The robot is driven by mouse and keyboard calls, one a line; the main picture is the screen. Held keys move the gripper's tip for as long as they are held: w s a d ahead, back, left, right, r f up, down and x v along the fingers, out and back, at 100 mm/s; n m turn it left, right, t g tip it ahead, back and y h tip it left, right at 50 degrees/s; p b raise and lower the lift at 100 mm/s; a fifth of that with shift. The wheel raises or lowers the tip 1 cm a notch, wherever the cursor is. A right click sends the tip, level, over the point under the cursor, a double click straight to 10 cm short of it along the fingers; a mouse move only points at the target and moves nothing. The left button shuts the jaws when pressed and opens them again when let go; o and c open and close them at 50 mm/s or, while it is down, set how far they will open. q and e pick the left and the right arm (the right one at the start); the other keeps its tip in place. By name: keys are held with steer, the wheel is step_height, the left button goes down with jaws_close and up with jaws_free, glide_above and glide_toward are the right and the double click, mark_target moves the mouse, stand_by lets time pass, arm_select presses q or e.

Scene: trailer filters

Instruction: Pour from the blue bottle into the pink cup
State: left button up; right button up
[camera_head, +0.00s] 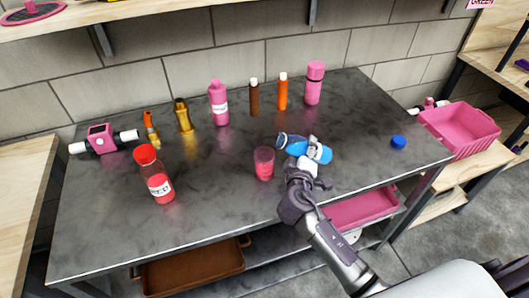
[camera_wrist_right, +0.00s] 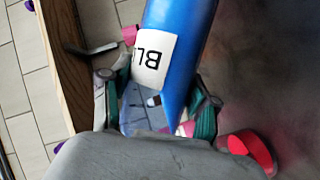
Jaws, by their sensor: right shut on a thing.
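The blue bottle (camera_head: 320,153) is held in my right gripper (camera_head: 302,158), tipped well over toward horizontal. Its left end is close to the upper right of the pink cup (camera_head: 264,163) in the head view; whether it is over the rim I cannot tell. The cup is translucent, stands upright on the table and has pinkish-red in its lower part. In the right wrist view, the blue bottle (camera_wrist_right: 185,40) with a white label lies between the fingers of my right gripper (camera_wrist_right: 158,98). No stream shows. My left gripper is not in view.
A blue cap (camera_head: 398,142) lies on the dark table (camera_head: 220,215) at the right. A red bottle (camera_head: 160,187) stands at the left. Several pink, brown, orange and amber bottles (camera_head: 218,105) stand along the back. A pink bin (camera_head: 465,130) is right of the table.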

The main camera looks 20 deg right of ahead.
mark_target(305, 143)
steer(key=shift+d+r+n, duration=0.1)
steer(key=shift+r+n, duration=0.2)
steer(key=shift+r, duration=0.1)
stand_by(0.5)
steer(key=shift+d+n+t+h, duration=0.15)
steer(key=shift+n+t+h, duration=0.25)
steer(key=shift+n, duration=0.4)
stand_by(1.1)
steer(key=shift+a+r+n+t+p, duration=0.3)
steer(key=shift+a+r+n+p, duration=0.05)
steer(key=shift+r+n, duration=0.4)
stand_by(1.1)
steer(key=shift+r+n+h, duration=0.3)
steer(key=shift+r+n, duration=0.35)
stand_by(2.1)
